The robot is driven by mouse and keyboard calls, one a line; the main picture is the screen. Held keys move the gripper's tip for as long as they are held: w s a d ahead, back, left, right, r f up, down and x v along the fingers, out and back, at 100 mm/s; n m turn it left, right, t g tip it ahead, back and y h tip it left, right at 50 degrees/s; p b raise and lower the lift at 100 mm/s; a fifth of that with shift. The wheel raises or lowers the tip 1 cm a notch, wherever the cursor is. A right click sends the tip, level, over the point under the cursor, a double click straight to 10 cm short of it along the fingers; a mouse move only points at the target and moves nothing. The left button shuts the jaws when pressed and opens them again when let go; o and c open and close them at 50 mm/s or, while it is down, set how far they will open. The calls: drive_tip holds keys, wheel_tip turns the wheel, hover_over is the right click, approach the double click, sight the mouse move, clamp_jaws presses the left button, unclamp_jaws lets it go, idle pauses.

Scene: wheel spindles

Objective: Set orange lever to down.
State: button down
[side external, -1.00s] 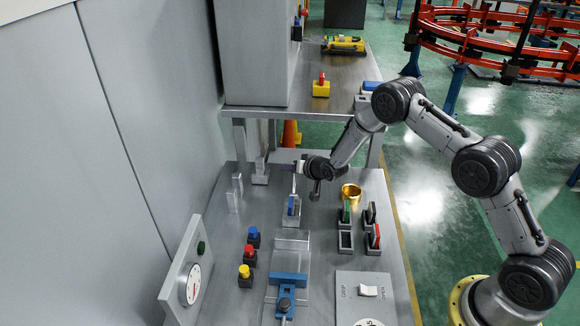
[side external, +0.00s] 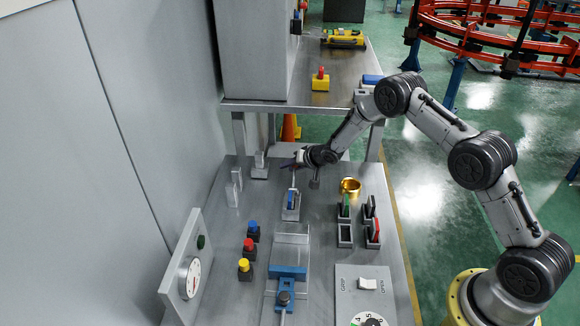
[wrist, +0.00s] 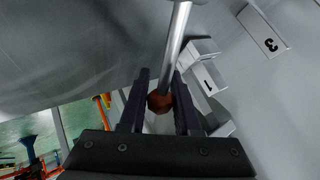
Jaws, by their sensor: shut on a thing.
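In the wrist view, a metal lever rod (wrist: 177,40) runs down from the top edge to a dark orange ball knob (wrist: 160,102). The knob sits between the two dark fingers of my gripper (wrist: 161,82), which are shut on it. In the side external view, my gripper (side external: 289,165) is above the back of the bench, near the upright metal blocks. The orange knob is too small and too covered by the gripper to make out there, so the lever's exact angle is unclear.
A shelf (side external: 300,104) is behind.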

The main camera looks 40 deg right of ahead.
drive_tip(key=c, duration=0.6)
unclamp_jaws()
drive_tip(key=v, duration=1.3)
drive_tip(key=shift+s+r, duration=0.3)
drive_tip(key=shift+c, duration=0.4)
